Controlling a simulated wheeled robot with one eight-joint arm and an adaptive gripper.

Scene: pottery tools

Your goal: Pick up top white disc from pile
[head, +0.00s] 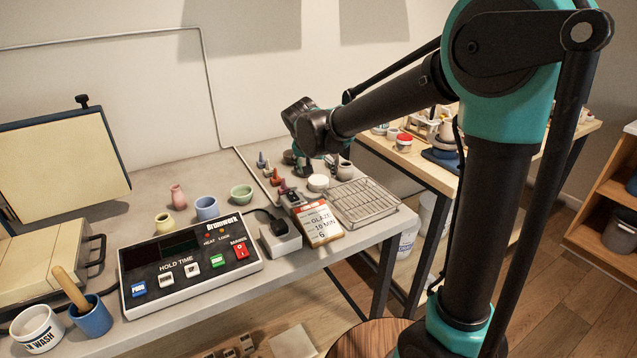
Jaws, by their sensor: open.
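A small pile of round white discs (318,183) sits on the grey bench, left of a wire rack. It is too small in the head view to tell the single discs apart. My gripper (316,168) is over the back of the bench, close to the pile and just above or behind it in the picture. It is open, with nothing seen between its fingers. Its fingertips are small and partly dark against the bench, so I cannot tell whether they touch the pile.
The wire rack (363,202) is right of the pile. A glaze card (317,224) and a control box (190,262) are nearer. Pots and bowls (206,208) stand further left.

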